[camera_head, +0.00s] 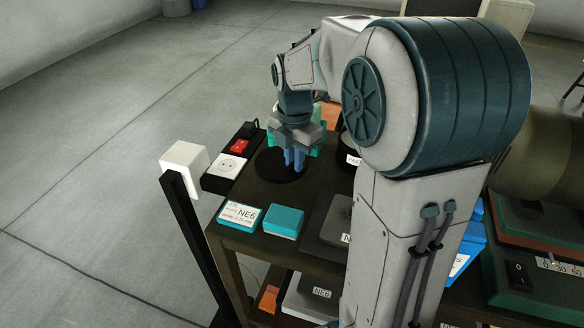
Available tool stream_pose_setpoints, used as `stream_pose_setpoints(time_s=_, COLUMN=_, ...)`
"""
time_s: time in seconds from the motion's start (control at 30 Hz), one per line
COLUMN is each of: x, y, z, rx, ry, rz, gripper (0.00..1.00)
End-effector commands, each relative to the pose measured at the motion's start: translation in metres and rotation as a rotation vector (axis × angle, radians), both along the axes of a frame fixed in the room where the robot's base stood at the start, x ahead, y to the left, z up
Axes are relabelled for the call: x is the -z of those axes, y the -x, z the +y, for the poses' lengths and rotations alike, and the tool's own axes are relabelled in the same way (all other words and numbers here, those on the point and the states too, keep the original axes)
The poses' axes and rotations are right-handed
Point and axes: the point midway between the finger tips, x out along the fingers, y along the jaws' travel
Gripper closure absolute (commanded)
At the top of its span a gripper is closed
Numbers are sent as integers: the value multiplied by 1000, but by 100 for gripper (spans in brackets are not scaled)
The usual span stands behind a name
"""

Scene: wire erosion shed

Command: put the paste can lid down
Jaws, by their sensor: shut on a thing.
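My gripper (295,166) points straight down over the far left part of the dark table. Its blue fingers are closed together at the middle of a flat black disc (268,168), which I take to be the paste can lid. The fingers hide what they grip. I cannot tell whether the disc touches the table or hangs just above it. A dark can with a white label starting "PAS" (353,160) stands to the right of the gripper, largely hidden behind my arm.
A power strip (223,167) with a red switch lies along the table's left edge. An NE6 card box (240,214) and a teal block (286,222) sit at the front. A dark grey plate (325,222) lies right of them. A white box on a black post (184,166) stands left.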

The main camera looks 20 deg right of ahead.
Motion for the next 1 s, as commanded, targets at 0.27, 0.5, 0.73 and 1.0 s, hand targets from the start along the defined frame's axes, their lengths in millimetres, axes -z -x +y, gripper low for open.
stream_pose_setpoints(time_s=0.27, x=31, y=-2, z=3, rx=-4, ry=1, rz=3, gripper=100)
stream_pose_setpoints(time_s=0.5, x=42, y=-2, z=3, rx=-3, ry=1, rz=-1, gripper=100)
stream_pose_setpoints(time_s=0.73, x=45, y=-2, z=3, rx=-3, ry=1, rz=-1, gripper=100)
stream_pose_setpoints(time_s=1.0, x=45, y=-2, z=3, rx=-3, ry=1, rz=-1, gripper=64)
